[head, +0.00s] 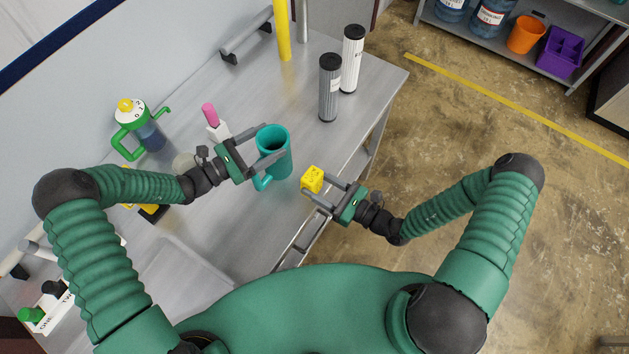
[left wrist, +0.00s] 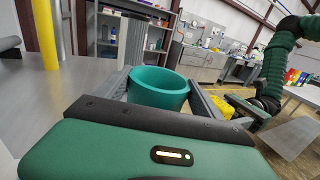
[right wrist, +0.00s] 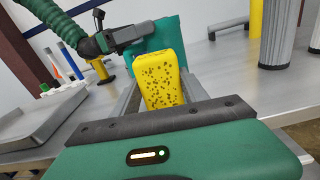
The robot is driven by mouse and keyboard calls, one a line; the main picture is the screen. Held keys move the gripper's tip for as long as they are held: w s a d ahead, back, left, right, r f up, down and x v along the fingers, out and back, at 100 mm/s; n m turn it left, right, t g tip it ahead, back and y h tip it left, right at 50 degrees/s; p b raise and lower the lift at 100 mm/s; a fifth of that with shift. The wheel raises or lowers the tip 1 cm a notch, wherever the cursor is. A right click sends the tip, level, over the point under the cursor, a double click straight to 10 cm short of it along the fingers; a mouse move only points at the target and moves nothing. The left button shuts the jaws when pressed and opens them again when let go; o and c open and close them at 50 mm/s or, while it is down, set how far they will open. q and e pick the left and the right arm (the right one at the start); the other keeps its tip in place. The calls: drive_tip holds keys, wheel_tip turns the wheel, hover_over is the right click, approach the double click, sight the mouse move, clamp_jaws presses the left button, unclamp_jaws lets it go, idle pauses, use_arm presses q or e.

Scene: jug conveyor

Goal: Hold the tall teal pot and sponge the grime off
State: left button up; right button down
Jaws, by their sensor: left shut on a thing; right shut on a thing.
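The tall teal pot (head: 281,166) is at the table's front edge in the head view, mouth up, its handle to the lower left. My left gripper (head: 270,144) is shut on it, one finger on each side. The left wrist view shows its open rim (left wrist: 158,90) between the fingers. I cannot tell whether its base touches the table. My right gripper (head: 316,184) is shut on a yellow sponge (head: 312,178) with dark pores, right of the pot with a small gap. In the right wrist view the sponge (right wrist: 162,80) covers part of the pot. I see no clear grime.
Two filter cartridges (head: 329,90) stand right of a yellow post (head: 282,32) at the back. A green-handled jug (head: 150,135) and a pink-topped bottle (head: 211,116) stand left of the pot. A shallow tray (head: 180,275) lies at the front. The table (head: 345,140) is bare right of the pot.

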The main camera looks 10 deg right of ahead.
use_arm(q)
drive_tip(key=shift+f, duration=0.2)
drive_tip(key=o, duration=2.1)
drive_tip(key=shift+w, duration=0.15)
drive_tip(key=v, duration=1.2)
drive_tip(key=shift+a, duration=0.1)
